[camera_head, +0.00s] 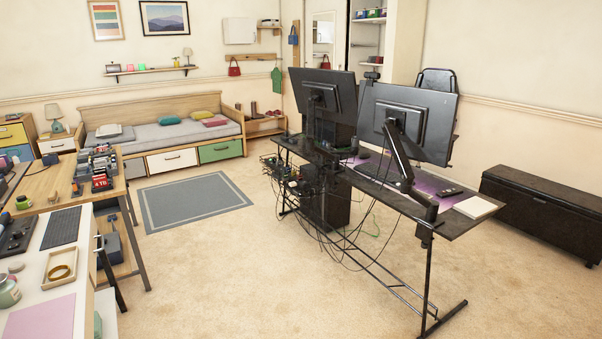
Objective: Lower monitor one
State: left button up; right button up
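Two black monitors stand on a dark desk (462,222), both seen from behind. The left monitor (337,88) is tilted and sits farther away. The right monitor (425,108) is nearer and is held on a black monitor arm (399,155) clamped at the desk's near edge. The pictures do not mark which one is monitor one. Neither of my grippers shows in the head view, and nothing of mine touches the monitors.
Cables (325,215) hang beneath the desk. A black chair (438,80) is behind the right monitor. A dark chest (545,210) stands at the right wall. A cluttered white table (85,275) is at the near left. Carpet (230,275) between is clear.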

aim_at(310, 104)
jog(key=i+l, duration=0.2)
jog(key=i, duration=0.25)
jog(key=i+l+z, duration=0.1)
jog(key=i, duration=0.3)
jog(key=i+l, duration=0.2)
jog(key=i, duration=0.25)
